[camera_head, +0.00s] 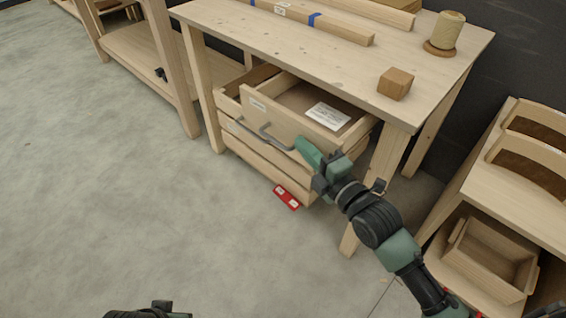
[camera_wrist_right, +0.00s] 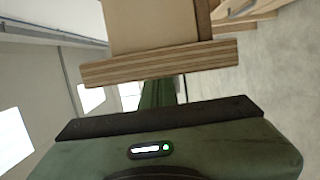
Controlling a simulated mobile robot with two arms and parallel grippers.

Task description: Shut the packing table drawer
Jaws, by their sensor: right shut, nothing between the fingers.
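The packing table (camera_head: 340,52) is pale wood. Its top drawer (camera_head: 283,125) stands partly pulled out, with a curved grey handle (camera_head: 277,138) on its front and a white paper (camera_head: 328,115) inside. My right gripper (camera_head: 307,150) is shut and empty at the right part of the drawer front, close to or touching it; I cannot tell which. My left gripper is not clearly seen; only a dark piece of my body shows at the bottom edge.
A wooden block (camera_head: 395,83), a spool (camera_head: 445,33) and long wooden pieces (camera_head: 320,22) lie on the tabletop. A red card (camera_head: 286,197) is on the floor below the drawers. A wooden rack with a bin (camera_head: 490,255) stands at right. The floor at left is clear.

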